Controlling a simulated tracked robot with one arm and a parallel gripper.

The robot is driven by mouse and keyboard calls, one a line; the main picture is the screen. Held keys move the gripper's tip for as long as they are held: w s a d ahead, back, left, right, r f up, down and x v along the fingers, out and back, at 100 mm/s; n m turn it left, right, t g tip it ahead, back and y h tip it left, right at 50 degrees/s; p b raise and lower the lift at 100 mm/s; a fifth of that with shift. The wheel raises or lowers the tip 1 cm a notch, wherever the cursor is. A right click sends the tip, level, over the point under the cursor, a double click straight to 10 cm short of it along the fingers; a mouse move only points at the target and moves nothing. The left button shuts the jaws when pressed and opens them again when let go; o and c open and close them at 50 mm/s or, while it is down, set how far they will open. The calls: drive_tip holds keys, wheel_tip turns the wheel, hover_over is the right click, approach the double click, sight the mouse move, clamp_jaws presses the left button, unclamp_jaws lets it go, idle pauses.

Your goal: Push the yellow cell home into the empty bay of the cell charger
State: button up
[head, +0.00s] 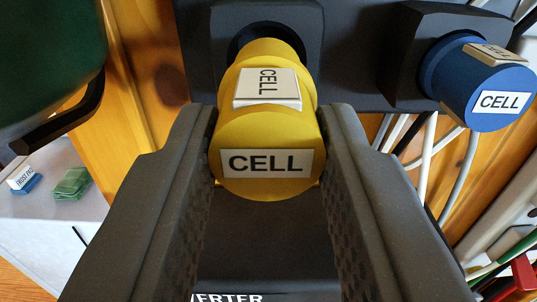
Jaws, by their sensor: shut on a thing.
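The yellow cell (265,127) is a cylinder with two white "CELL" labels, one on its side and one on its near end. My gripper (267,165) is shut on it, one dark finger on each side. The cell's far end is at the dark round opening of a bay (247,38) on the black cell charger (350,70). The far end seems to be inside the opening, and most of the cell stands out toward me. How deep it sits is hidden. A blue cell (470,90) sits in another bay to the right.
White and grey cables (432,150) hang below the charger at right. A dark green object with a black handle (50,60) fills the upper left. A grey surface at left holds a green folded cloth (72,184) and a small blue-and-white box (22,179). A dark unit lies below my gripper.

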sight(263, 166)
drive_tip(key=shift+w+r, duration=0.1)
drive_tip(key=shift+w, duration=1.7)
drive_tip(key=o, duration=1.1)
drive_tip(key=shift+o, duration=0.2)
drive_tip(key=shift+s, duration=0.1)
drive_tip(key=s+b, duration=0.2)
drive_tip(key=s, duration=1.1)
drive_tip(key=shift+s+a, duration=0.15)
drive_tip(key=shift+s, duration=0.1)
drive_tip(key=s+r+g+b, duration=0.1)
drive_tip(key=s+r+b, duration=0.1)
drive_tip(key=s+r, duration=0.6)
drive_tip(key=s+r+g+b, duration=0.1)
drive_tip(key=s+r+b, duration=0.2)
drive_tip(key=s+r, duration=0.5)
drive_tip(key=s, duration=0.6)
drive_tip(key=shift+s+d+r+g, duration=0.2)
drive_tip(key=shift+r+g, duration=0.05)
drive_tip(key=shift+g, duration=0.05)
